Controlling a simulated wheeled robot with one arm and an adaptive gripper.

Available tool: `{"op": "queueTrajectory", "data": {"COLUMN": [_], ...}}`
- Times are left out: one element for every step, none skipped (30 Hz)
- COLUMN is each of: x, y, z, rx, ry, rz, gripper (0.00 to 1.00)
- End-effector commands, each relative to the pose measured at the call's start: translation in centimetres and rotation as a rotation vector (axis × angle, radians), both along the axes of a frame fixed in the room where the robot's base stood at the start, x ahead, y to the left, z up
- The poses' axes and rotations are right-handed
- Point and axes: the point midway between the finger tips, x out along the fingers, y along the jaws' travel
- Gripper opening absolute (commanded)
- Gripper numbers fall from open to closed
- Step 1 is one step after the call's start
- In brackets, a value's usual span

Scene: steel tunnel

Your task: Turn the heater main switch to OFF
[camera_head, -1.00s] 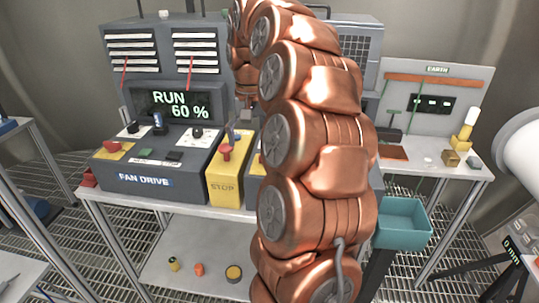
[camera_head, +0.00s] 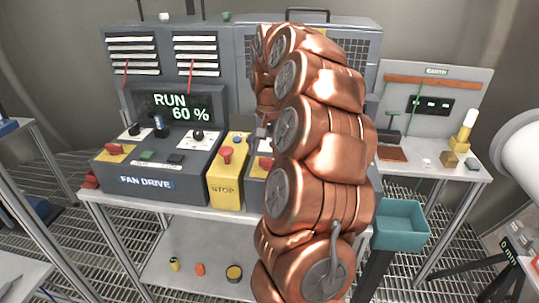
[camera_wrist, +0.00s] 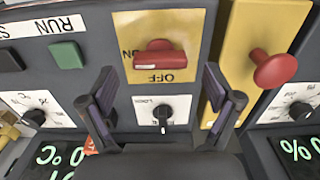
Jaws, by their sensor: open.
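The heater main switch shows in the wrist view as a red bar handle (camera_wrist: 158,58) on a yellow plate (camera_wrist: 190,25), upside down. The handle lies crosswise in the picture, its left end by the ON label; OFF is printed below it. My gripper (camera_wrist: 160,88) is open, one finger to each side of the plate's lower part in the picture, with nothing between them. I cannot tell their height above the panel. In the head view, a bit of the red handle (camera_head: 265,163) shows beside my arm, which hides most of the heater panel.
A yellow STOP box with a red mushroom button (camera_wrist: 275,68) stands close beside the switch; it also shows in the head view (camera_head: 225,190). A black knob (camera_wrist: 163,118) and a green button (camera_wrist: 66,55) are nearby. The fan drive display (camera_head: 172,106) reads RUN 60 %.

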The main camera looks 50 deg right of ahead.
Motion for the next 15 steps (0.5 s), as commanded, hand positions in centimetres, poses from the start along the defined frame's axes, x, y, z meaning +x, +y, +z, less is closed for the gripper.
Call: {"op": "queueTrajectory", "data": {"x": [-0.1,-0.1,0.0,0.0,0.0,0.0,0.0,0.0,0.0,-0.1,-0.1,-0.1,0.0,0.0,0.0], "y": [0.0,0.0,-0.1,-0.1,-0.1,-0.1,-0.1,0.0,0.0,0.0,0.0,0.0,0.0,0.0,0.0], "z": [-0.4,-0.7,-1.0,-1.2,-1.4,-1.7,-1.8,-2.0,-2.1,-2.2,-2.3,-2.3,-2.4,-2.4,-2.4], "rx": [0.003,0.002,0.001,0.000,0.000,0.000,0.001,0.001,0.002,0.002,0.002,0.002,0.002,0.002,0.001], "ry": [0.004,0.004,0.002,0.000,0.000,0.000,0.000,0.001,0.001,0.001,0.000,0.000,0.000,0.000,0.000], "rz": [0.000,0.000,-0.001,-0.001,-0.002,-0.002,-0.002,-0.002,-0.002,-0.002,-0.002,-0.002,-0.001,-0.001,-0.001], "gripper": [0.90,0.90,0.90,0.90,0.90,0.90,0.90,0.90,0.90,0.90,0.90,0.90,0.90,0.90,0.90]}}
